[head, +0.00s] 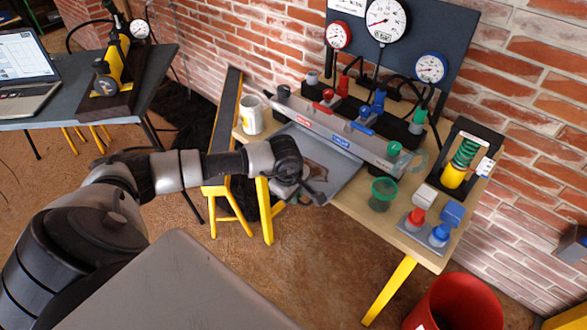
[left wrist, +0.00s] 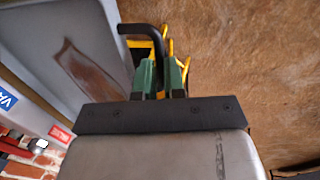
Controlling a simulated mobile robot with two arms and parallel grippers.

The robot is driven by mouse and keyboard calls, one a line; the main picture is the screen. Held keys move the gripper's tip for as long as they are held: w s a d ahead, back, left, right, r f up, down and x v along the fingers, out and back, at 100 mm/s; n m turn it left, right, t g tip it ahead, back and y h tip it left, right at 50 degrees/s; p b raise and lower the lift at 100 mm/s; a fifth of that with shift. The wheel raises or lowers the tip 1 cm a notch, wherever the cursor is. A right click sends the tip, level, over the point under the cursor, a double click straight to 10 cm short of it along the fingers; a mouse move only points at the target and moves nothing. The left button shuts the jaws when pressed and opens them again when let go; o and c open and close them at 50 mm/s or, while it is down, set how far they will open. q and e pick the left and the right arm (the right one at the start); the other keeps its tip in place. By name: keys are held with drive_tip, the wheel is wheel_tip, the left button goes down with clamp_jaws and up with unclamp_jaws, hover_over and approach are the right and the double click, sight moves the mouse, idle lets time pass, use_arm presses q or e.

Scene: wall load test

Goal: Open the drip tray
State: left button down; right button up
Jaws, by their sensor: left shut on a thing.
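The drip tray (head: 335,172) is a flat grey tray that juts out from the table's front edge, below the valve manifold. In the left wrist view the tray (left wrist: 40,40) fills the upper left and has a brown stain in it. Its black bent handle (left wrist: 150,33) sticks out from the tray's side. My left gripper (head: 311,196) is at the tray's front edge. Its green fingers (left wrist: 161,75) are shut on the handle. The gripper partly hides the handle in the head view. My right gripper is not in view.
The wooden table (head: 345,205) holds a mug (head: 252,115), a green cup (head: 382,194), a grey plate with red and blue knobs (head: 428,232) and a spring stand (head: 462,160). A red bin (head: 460,302) stands at the lower right. The floor before the tray is open.

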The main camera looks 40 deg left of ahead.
use_arm(q)
drive_tip(key=c, duration=1.6)
unclamp_jaws()
drive_tip(key=o, duration=0.4)
wheel_tip(320, 180, up, 11)
drive_tip(key=s, duration=0.2)
drive_tip(key=shift+f+b, duration=0.15)
drive_tip(key=shift+b, duration=0.3)
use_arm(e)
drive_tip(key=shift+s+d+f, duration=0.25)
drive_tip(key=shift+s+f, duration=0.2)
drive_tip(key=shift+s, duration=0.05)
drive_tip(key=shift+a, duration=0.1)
